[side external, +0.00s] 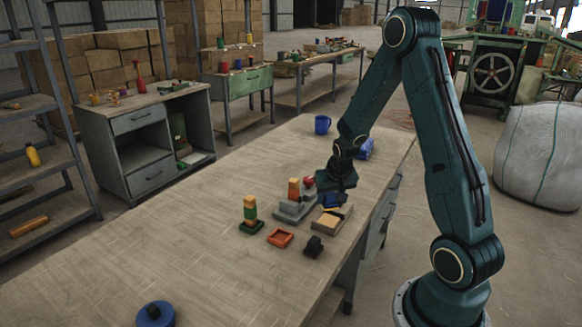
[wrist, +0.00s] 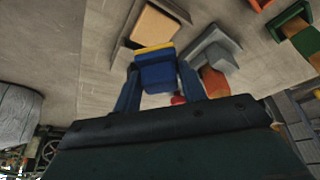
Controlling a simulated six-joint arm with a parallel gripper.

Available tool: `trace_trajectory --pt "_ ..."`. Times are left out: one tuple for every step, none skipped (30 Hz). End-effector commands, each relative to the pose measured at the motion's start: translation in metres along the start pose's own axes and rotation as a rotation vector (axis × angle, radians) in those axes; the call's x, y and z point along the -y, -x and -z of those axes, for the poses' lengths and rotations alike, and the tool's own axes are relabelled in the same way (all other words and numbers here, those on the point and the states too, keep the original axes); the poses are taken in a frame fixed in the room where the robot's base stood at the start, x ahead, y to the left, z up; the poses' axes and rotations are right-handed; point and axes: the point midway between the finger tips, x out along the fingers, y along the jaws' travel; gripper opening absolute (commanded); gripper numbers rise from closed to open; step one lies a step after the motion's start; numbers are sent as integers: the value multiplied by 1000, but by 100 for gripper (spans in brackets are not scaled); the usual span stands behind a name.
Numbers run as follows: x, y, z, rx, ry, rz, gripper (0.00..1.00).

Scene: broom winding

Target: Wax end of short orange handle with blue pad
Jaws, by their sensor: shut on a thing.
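A short orange handle (side external: 294,188) stands upright on a grey stepped holder (side external: 291,211) on the bench. In the wrist view the orange handle (wrist: 213,83) shows beside the grey holder (wrist: 210,48), right of my fingers. My gripper (side external: 332,197) is shut on the blue pad (side external: 331,201), above the bench to the right of the holder. In the wrist view the blue pad (wrist: 155,72), with a yellow edge, sits between my two fingers. The pad and handle are apart. A tan block (side external: 327,222) on a dark-edged tray lies just below the pad.
A green-based stack (side external: 250,214) with orange and yellow parts stands left of the holder. An orange-red tray (side external: 280,237) and a black piece (side external: 313,246) lie in front. A red knob (side external: 308,181) is behind the handle. A blue mug (side external: 322,124) stands farther back. The left bench is mostly clear.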

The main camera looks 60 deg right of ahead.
Motion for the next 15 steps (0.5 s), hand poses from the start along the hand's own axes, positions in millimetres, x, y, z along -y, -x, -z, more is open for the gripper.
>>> trace_trajectory --pt "0 3 2 -2 0 0 23" --pt "0 5 2 -2 0 0 23" --pt "0 7 3 -3 0 0 23" --pt "0 8 4 -2 0 0 23" --pt "0 10 5 -2 0 0 23" --pt "0 12 5 -2 0 0 23" --pt "0 13 6 -2 0 0 23" --pt "0 14 6 -2 0 0 23" --pt "0 16 7 -2 0 0 23" --pt "0 17 7 -2 0 0 23" --pt "0 17 7 -1 0 0 23" --pt "0 18 8 -1 0 0 23" --pt "0 18 8 -1 0 0 23" --pt "0 18 8 0 0 0 23" --pt "0 18 8 0 0 0 23"
